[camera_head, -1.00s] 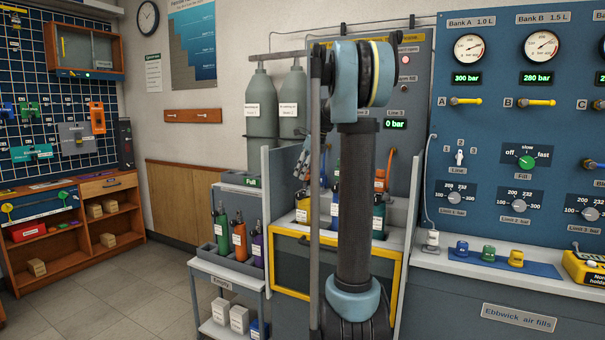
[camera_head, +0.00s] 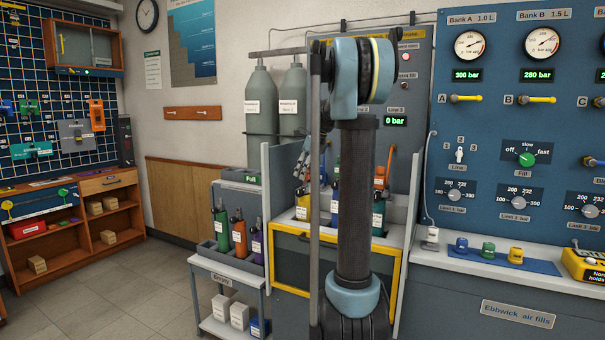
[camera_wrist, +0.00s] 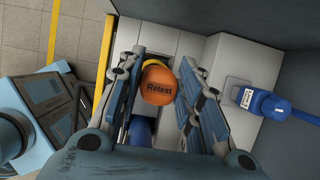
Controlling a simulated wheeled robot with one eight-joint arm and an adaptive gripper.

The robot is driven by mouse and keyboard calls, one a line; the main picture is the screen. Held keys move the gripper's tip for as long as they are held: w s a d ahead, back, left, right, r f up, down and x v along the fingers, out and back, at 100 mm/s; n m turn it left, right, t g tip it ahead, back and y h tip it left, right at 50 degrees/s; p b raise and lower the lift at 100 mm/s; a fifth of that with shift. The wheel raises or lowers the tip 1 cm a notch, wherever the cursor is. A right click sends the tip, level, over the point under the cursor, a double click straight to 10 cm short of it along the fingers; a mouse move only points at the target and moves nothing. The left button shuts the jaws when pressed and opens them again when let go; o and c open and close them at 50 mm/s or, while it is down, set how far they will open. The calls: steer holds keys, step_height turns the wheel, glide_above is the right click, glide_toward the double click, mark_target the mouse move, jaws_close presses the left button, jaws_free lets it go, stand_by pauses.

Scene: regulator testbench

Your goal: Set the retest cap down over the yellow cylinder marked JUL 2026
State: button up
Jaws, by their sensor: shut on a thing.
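The orange retest cap (camera_wrist: 157,86), with "Retest" on its top, sits between the fingertips of my gripper (camera_wrist: 160,88) in the wrist view. My gripper is shut on it. A yellow edge (camera_wrist: 150,64) shows just behind the cap, most of it covered; I cannot tell whether cap and cylinder touch. In the head view a yellow cylinder (camera_head: 303,202) with a white label stands in the yellow-framed bench; its date is too small to read. My gripper's fingers (camera_head: 303,162) show just above it, partly hidden by my arm.
Grey partition walls (camera_head: 284,165) flank the bench. A cart (camera_head: 225,265) with several cylinders stands to the left. Colored valve pieces (camera_head: 487,250) lie on the right counter.

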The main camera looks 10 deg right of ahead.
steer(key=shift+f, duration=0.95)
stand_by(0.6)
steer(key=o, duration=1.1)
steer(key=v, duration=1.2)
steer(key=shift+w, duration=0.1)
steer(key=s+a+f+n+h, duration=0.1)
steer(key=s+f+n, duration=0.35)
steer(key=s, duration=0.35)
steer(key=s+a+f+n, duration=0.2)
steer(key=s+f+n, duration=0.25)
steer(key=s, duration=0.35)
steer(key=s+a+f+n+h, duration=0.1)
steer(key=s+f+n, duration=0.35)
steer(key=s, duration=0.35)
steer(key=s+f+n, duration=0.4)
steer(key=s+f, duration=0.2)
steer(key=s+f+n+h, duration=0.1)
steer(key=s+f+n, duration=0.3)
steer(key=s+f, duration=0.2)
steer(key=s+f+n, duration=0.4)
steer(key=s+f, duration=0.1)
steer(key=f, duration=0.2)
steer(key=shift+s+d+f+h, duration=0.15)
steer(key=shift+s+f+h, duration=0.15)
steer(key=shift+s+f, duration=0.1)
